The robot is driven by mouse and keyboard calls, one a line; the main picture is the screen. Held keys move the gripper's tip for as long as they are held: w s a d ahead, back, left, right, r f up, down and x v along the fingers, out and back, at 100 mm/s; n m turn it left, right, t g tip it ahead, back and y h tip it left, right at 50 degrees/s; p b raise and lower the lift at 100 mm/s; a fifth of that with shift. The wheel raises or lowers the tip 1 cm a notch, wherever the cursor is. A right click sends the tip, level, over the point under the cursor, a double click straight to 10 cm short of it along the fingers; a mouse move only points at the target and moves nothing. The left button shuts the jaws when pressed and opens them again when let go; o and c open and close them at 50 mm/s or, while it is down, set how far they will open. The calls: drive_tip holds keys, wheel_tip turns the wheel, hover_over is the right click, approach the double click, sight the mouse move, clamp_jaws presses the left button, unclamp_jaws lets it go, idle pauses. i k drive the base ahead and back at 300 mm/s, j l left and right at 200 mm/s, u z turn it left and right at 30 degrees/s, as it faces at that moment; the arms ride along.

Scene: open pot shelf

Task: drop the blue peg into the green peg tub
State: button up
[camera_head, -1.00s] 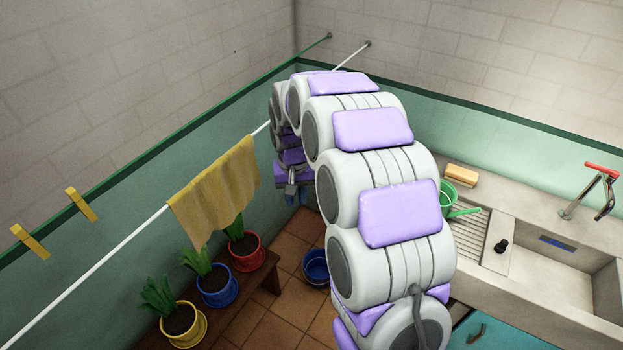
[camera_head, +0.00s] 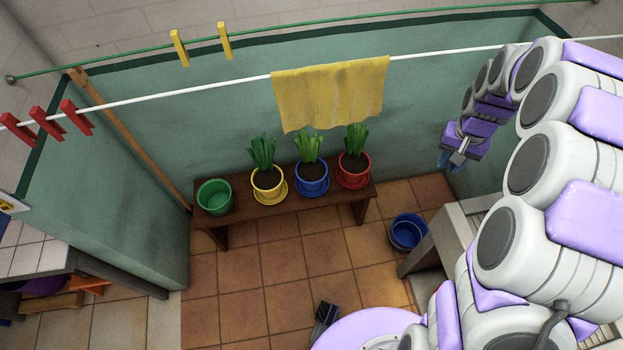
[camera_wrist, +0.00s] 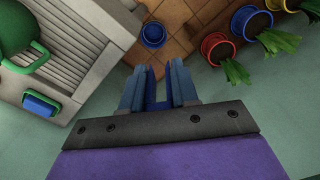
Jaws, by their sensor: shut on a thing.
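My gripper (camera_head: 447,162) hangs in the air at the right, near the green wall and well above the floor. In the wrist view my gripper (camera_wrist: 157,80) is shut on the blue peg (camera_wrist: 150,92), a narrow blue piece between the two grey-blue fingers. In the head view the peg is too small to make out clearly. The green peg tub (camera_head: 214,208) stands upright at the left end of the wooden bench, far to the left of my gripper and lower. Its inside looks empty from here.
Yellow, blue and red plant pots (camera_head: 311,186) share the bench (camera_head: 240,222). A yellow cloth (camera_head: 330,95) and red pegs (camera_head: 46,124) hang on a white line; yellow pegs (camera_head: 180,48) are on a green line. A blue bucket (camera_head: 408,233) stands on the open tiled floor.

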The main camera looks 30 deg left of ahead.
sight(223, 201)
drive_tip(key=u, duration=1.25)
